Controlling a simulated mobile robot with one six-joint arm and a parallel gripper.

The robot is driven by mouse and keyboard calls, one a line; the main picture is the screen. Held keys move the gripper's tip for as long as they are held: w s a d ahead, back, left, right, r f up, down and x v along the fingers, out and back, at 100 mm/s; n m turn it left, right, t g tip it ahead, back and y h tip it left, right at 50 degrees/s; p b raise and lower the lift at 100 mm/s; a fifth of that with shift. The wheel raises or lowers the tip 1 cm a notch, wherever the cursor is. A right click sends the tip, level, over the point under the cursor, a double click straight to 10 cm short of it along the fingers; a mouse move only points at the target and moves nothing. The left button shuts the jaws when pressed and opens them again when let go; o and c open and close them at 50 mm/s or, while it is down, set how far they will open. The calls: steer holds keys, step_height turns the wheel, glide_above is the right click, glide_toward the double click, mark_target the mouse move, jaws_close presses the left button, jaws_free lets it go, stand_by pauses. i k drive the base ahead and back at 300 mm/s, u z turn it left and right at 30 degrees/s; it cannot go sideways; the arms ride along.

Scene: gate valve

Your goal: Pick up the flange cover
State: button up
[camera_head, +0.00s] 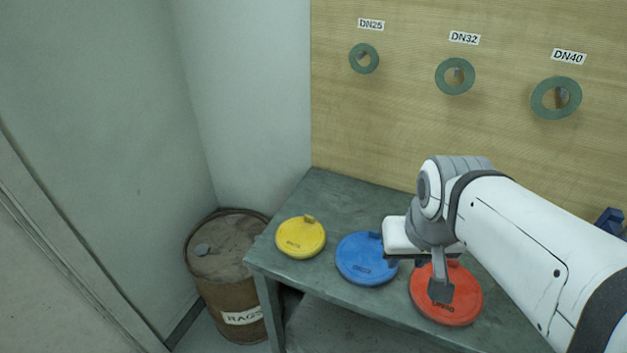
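Three round flange covers lie in a row on the grey metal bench (345,205). The yellow cover (298,241) is at the left, the blue cover (362,266) is in the middle, and the red cover (464,306) is at the right. The yellow and blue covers each show a small raised tab at the back edge. My gripper (440,290) points down over the red cover and hides part of it, including where a tab could be. One grey finger shows clearly; whether it touches the cover or grips anything cannot be told.
A rusty barrel (229,272) labelled RAGS stands left of the bench. A wooden panel (410,130) behind carries green rings labelled DN25 (364,58), DN32 (455,76) and DN40 (556,98). A blue object (609,221) shows at the right edge, partly behind my arm.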

mark_target(299, 237)
steer(key=z, duration=1.65)
steer(key=k, duration=1.85)
steer(key=u, duration=1.35)
steer(key=i, duration=1.65)
